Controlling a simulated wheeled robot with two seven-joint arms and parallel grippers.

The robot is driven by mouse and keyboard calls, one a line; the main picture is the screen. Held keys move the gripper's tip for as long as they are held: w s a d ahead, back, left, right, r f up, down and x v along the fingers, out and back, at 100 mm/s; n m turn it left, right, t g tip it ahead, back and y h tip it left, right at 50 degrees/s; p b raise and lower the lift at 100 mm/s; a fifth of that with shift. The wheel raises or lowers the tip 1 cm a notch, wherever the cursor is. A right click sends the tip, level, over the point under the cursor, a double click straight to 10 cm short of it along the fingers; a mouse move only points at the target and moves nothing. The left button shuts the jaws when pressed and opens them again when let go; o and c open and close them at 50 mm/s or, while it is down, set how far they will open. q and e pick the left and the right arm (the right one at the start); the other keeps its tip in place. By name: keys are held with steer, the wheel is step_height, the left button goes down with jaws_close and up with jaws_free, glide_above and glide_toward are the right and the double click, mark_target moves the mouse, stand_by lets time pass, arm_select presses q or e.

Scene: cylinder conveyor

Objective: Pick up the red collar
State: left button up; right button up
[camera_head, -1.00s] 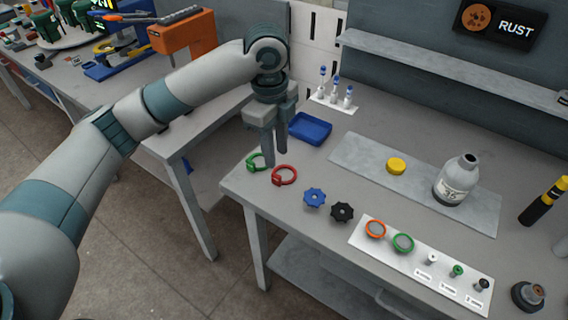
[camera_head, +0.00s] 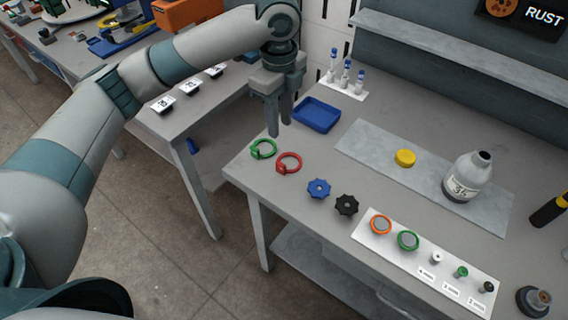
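The red collar (camera_head: 289,163) is a ring with a small block on its side, lying flat near the left end of the grey table. A similar green collar (camera_head: 263,149) lies just left of it. My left gripper (camera_head: 279,127) points down above and behind the two collars, with nothing visible between its fingers. A gap shows between its fingers, so it is open. It does not touch the red collar, which is fully in view. My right gripper is not in view.
A blue tray (camera_head: 317,115) sits close to the right of the gripper. Blue (camera_head: 318,188) and black (camera_head: 346,205) knobs lie right of the collars. A white panel (camera_head: 425,262) holds rings and small knobs.

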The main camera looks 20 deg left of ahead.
arm_select(q)
steer(key=p, duration=0.3)
glide_above(281, 163)
steer(key=f, duration=0.8)
steer(key=shift+w+a+f, duration=0.15)
steer(key=shift+w+f, duration=0.05)
steer(key=shift+f, duration=0.75)
steer(key=shift+s+f+p, duration=0.15)
steer(key=shift+f+p, duration=0.45)
steer(key=shift+p, duration=0.05)
steer(key=f, duration=0.1)
steer(key=f+p, duration=0.1)
steer(key=f, duration=0.1)
steer(key=shift+s+d, duration=0.15)
steer(key=shift+d, duration=0.05)
steer(key=shift+f+p, duration=0.3)
steer(key=shift+f, duration=0.2)
